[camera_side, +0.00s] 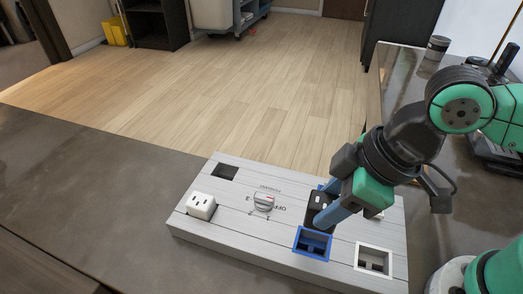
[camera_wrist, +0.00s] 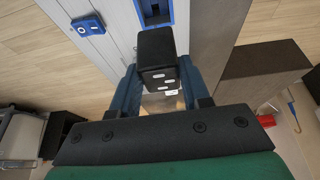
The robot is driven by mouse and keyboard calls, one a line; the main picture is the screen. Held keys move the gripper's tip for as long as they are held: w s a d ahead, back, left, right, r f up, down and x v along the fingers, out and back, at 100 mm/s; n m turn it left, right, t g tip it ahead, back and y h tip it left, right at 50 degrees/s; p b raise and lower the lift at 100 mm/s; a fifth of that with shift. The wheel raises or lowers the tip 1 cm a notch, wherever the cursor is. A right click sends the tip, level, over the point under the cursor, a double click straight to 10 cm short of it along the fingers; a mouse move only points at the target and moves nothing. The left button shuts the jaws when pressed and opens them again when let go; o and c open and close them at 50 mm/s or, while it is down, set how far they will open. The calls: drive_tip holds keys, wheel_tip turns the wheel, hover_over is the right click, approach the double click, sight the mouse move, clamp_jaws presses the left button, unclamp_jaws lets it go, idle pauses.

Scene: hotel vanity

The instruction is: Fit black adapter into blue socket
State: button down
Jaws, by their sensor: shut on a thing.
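The black adapter (camera_side: 318,206) is between the blue fingers of my gripper (camera_side: 321,203), which is shut on it. In the wrist view, the adapter (camera_wrist: 156,48) is dark and blocky with pale slots on one face, and the fingers of my gripper (camera_wrist: 158,88) press on both its sides. The blue socket (camera_side: 313,243) is a blue-rimmed recess near the front of the grey board. The adapter is just behind it in the side view and apart from its opening. The blue socket (camera_wrist: 153,12) also shows at the top of the wrist view. The adapter's underside and its height above the board are hidden.
The board (camera_side: 240,234) also bears a white plug block (camera_side: 201,206), a dial (camera_side: 263,202), a dark square recess (camera_side: 225,172) and a white-rimmed socket (camera_side: 373,260). A blue plate with a round mark (camera_wrist: 88,26) shows in the wrist view. The counter left of the board is clear.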

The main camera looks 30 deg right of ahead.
sight(322, 234)
drive_tip(key=shift+f, duration=3.95)
drive_tip(key=shift+c, duration=1.7)
unclamp_jaws()
drive_tip(key=shift+v, duration=2.8)
drive_tip(key=shift+d, duration=0.1)
